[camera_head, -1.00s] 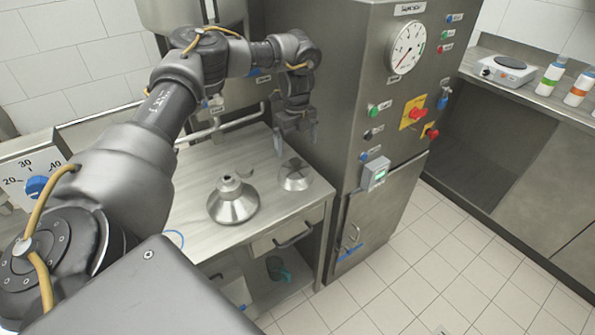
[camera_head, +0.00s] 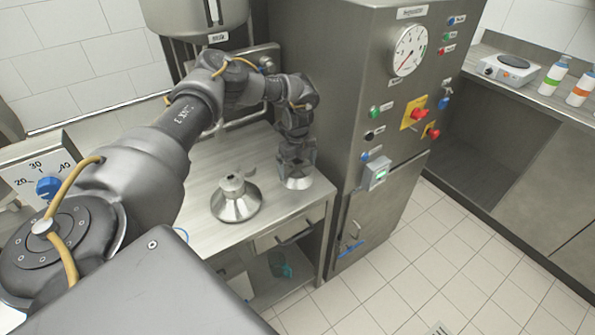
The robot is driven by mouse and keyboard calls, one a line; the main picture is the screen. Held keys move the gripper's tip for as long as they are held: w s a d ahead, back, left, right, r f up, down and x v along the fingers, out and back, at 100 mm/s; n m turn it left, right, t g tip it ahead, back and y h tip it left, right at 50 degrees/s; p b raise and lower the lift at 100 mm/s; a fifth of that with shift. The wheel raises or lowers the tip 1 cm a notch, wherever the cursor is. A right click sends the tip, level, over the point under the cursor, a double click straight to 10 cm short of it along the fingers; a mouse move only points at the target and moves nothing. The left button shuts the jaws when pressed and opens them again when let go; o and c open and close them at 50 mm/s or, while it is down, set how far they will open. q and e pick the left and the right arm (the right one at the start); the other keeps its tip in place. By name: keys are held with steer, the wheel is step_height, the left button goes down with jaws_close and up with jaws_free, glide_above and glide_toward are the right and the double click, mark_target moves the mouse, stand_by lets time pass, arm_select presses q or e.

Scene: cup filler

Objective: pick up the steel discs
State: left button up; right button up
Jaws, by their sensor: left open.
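Two steel disc-like pieces with sloping sides stand on the steel worktable. The larger steel piece (camera_head: 237,204) has a raised knob on top and stands clear of the arm. The smaller steel piece (camera_head: 297,184) is to its right, near the table's right edge. My left gripper (camera_head: 296,168) points down right over the smaller piece and hides its top. It is open; I cannot tell whether its fingers touch the piece. My right gripper is not in view.
The worktable (camera_head: 205,238) has bare room left of the larger piece. A tall steel cabinet (camera_head: 345,110) with gauge and buttons stands close to the gripper's right. A steel vessel (camera_head: 200,18) is behind my arm.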

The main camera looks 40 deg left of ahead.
arm_select(q)
steer(key=shift+r, duration=0.1)
steer(key=c, duration=1.2)
steer(key=shift+w, duration=0.1)
steer(key=shift+c, duration=0.2)
steer(key=shift+r+b, duration=0.35)
steer(key=shift+r, duration=0.2)
steer(key=s+d+r+b, duration=0.2)
steer(key=s+d+r, duration=0.6)
steer(key=d+r, duration=0.3)
steer(key=shift+s+r, duration=0.35)
steer(key=shift+r, duration=0.15)
